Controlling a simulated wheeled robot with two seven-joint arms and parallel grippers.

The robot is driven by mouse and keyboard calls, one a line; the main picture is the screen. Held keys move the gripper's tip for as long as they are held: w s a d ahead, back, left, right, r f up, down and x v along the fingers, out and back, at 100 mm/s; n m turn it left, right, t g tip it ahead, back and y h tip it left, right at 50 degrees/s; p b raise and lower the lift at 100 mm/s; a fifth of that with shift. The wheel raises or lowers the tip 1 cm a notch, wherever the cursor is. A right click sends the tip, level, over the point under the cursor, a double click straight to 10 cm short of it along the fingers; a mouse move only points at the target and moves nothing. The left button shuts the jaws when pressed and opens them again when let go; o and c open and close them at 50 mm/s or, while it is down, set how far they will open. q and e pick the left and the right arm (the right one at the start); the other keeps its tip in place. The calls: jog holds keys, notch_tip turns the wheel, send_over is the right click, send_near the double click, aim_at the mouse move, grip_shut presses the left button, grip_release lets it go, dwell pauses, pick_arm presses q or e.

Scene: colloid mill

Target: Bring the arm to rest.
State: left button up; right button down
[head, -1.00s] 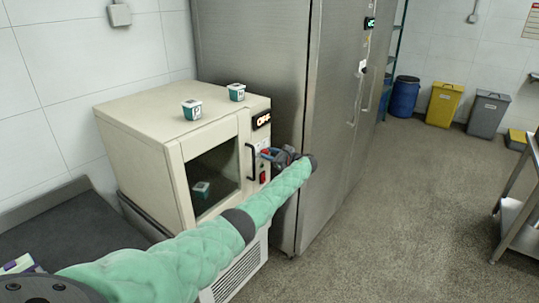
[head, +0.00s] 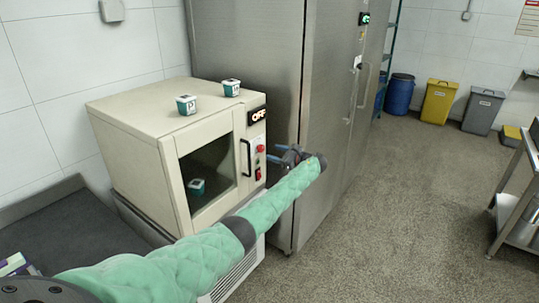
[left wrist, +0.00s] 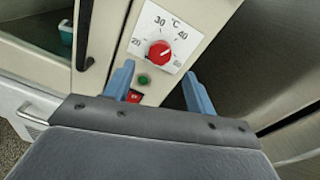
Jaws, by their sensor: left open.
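My left arm (head: 205,252), in a green padded sleeve, reaches from the bottom left of the head view. My left gripper (head: 277,154) is in front of the control panel of a cream cabinet (head: 125,147), near its right edge. In the left wrist view, its two blue fingers (left wrist: 158,88) are spread apart with nothing between them. Beyond them are a red dial (left wrist: 160,50) with a temperature scale, a green button (left wrist: 143,79) and a red switch (left wrist: 134,96). The gripper appears apart from the panel. My right gripper is not in view.
Two small tubs (head: 187,104) (head: 231,87) stand on the cabinet, and another tub (head: 196,187) is behind its door window. The display (head: 258,115) reads OFF. A tall steel fridge (head: 335,110) stands close right of my gripper. Open floor (head: 400,200) lies further right.

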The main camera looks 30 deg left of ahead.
pick_arm(q)
jog(key=shift+d+r, duration=0.1)
jog(key=shift+d, duration=0.85)
